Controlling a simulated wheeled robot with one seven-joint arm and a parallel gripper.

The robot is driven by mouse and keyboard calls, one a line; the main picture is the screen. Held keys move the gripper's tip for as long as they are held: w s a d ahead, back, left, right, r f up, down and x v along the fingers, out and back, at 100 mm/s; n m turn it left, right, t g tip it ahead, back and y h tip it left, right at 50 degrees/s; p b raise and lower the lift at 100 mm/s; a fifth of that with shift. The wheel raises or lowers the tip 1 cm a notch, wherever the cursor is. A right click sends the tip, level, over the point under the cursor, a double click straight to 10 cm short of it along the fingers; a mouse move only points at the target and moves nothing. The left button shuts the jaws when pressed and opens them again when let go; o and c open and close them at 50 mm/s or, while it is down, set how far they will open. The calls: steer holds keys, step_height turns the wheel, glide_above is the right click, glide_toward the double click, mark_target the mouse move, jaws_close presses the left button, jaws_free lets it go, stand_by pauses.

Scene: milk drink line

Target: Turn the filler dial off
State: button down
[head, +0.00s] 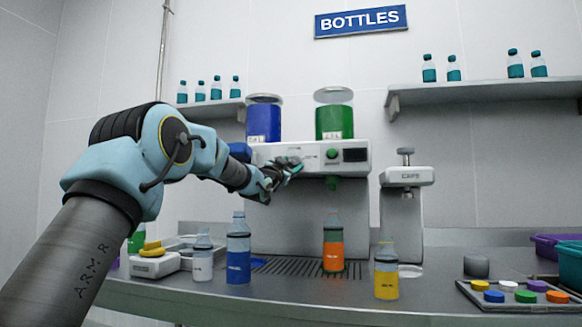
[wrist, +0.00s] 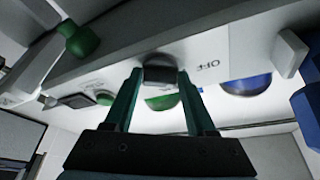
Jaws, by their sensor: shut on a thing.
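The filler (head: 310,148) is a white machine with a blue tank (head: 263,122) and a green tank (head: 334,121) on top. My gripper (head: 296,168) is at the left part of its front panel. In the wrist view my gripper (wrist: 158,78) has its teal fingers on either side of a dark grey dial (wrist: 160,68), shut on it. An upside-down OFF label (wrist: 208,66) shows beside the dial. The dial's pointer cannot be made out, and my gripper hides the dial in the head view. An orange-filled bottle (head: 333,250) stands upright under the green nozzle (head: 333,183).
A blue bottle (head: 238,255), a pale bottle (head: 202,258) and a yellow bottle (head: 386,275) stand on the counter (head: 330,300). A capping press (head: 405,178) is right of the filler. A tray of coloured caps (head: 540,303) lies at the right.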

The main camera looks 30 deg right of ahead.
steer(key=shift+r, duration=0.35)
steer(key=c, duration=0.7)
jaws_free()
steer(key=o, duration=0.4)
steer(key=shift+f, duration=0.2)
steer(key=shift+f, duration=0.1)
steer(key=b+v, duration=0.2)
steer(key=v, duration=0.8)
steer(key=shift+s+a+b, duration=0.15)
steer(key=shift+a+b, duration=0.1)
steer(key=shift+b, duration=0.05)
steer(key=shift+f, duration=0.15)
